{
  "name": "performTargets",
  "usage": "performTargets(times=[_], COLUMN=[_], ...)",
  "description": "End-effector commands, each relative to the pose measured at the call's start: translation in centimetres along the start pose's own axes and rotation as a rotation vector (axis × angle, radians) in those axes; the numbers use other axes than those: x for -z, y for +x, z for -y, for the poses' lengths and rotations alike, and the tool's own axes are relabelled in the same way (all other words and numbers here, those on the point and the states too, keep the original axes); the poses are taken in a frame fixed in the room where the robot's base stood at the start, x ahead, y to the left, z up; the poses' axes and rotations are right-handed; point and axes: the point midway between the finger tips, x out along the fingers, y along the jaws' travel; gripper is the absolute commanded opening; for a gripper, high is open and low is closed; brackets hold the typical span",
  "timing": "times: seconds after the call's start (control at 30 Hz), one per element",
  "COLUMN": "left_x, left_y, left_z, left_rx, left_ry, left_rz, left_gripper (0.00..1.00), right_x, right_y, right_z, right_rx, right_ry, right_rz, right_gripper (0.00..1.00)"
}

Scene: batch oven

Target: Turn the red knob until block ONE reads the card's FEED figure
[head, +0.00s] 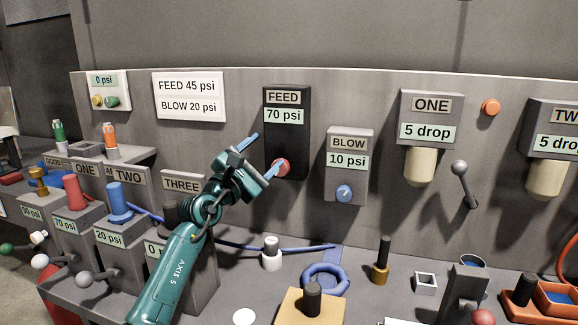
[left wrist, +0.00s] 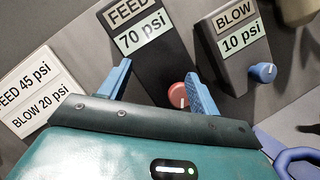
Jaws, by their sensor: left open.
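The red knob (head: 281,168) is on the dark FEED box (head: 286,145), which reads 70 psi. It also shows in the left wrist view (left wrist: 182,95). My left gripper (head: 265,153) is open in front of the FEED box, with one blue finger beside the knob. In the left wrist view, the knob lies between the gripper's fingers (left wrist: 158,75), nearer the right one; I cannot tell whether they touch. The card (head: 188,97) says FEED 45 psi and BLOW 20 psi. Block ONE (head: 82,223), with a red cap, has a small reading that looks like 70 or 75 psi.
The BLOW box (head: 348,160) with a blue knob (head: 344,194) reads 10 psi, right of FEED. Blocks TWO (head: 127,238) and THREE (head: 185,180) stand near my left arm. A blue hose ring (head: 325,280) and several fittings lie on the bench.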

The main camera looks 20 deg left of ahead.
Motion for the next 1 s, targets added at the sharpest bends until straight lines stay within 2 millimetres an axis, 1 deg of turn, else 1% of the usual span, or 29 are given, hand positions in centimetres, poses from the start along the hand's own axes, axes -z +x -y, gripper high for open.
performTargets(times=[0.17, 0.3, 0.4, 0.47, 0.53, 0.6, 0.7, 0.83, 1.0], left_x=[1.3, 3.4, 5.0, 5.9, 5.4, 5.3, 5.5, 5.5, 5.4], left_y=[-0.5, -1.4, -2.0, -2.4, -0.8, 0.6, 2.2, 3.8, 5.0], left_z=[1.3, 3.3, 4.9, 5.8, 5.4, 5.3, 5.5, 5.5, 5.5], left_rx=[0.003, 0.004, 0.003, 0.003, -0.004, -0.004, -0.002, -0.002, -0.001], left_ry=[0.002, 0.002, 0.003, 0.003, 0.0, 0.0, 0.0, -0.001, -0.001], left_rz=[-0.003, -0.003, -0.003, -0.003, 0.004, 0.003, 0.002, 0.002, 0.001], left_gripper=[0.63, 0.63, 0.63, 0.63, 0.63, 0.63, 0.63, 0.63, 0.63], right_x=[-0.9, -1.9, -2.1, -1.9, -1.1, -0.9, -1.1, -1.5, -1.2], right_y=[0.0, 0.3, 0.6, 0.8, 0.6, 0.6, 0.9, 1.3, 1.3], right_z=[0.2, 0.7, 1.0, 1.1, 1.2, 1.3, 1.3, 1.4, 1.7], right_rx=[0.004, 0.015, 0.025, 0.029, 0.033, 0.036, 0.04, 0.048, 0.058], right_ry=[0.0, 0.002, 0.0, -0.003, -0.008, -0.009, -0.012, -0.016, -0.009], right_rz=[0.011, 0.015, 0.002, -0.014, -0.028, -0.036, -0.045, -0.052, -0.067], right_gripper=[0.0, 0.0, 0.0, 0.0, 0.0, 0.0, 0.0, 0.0, 0.0])
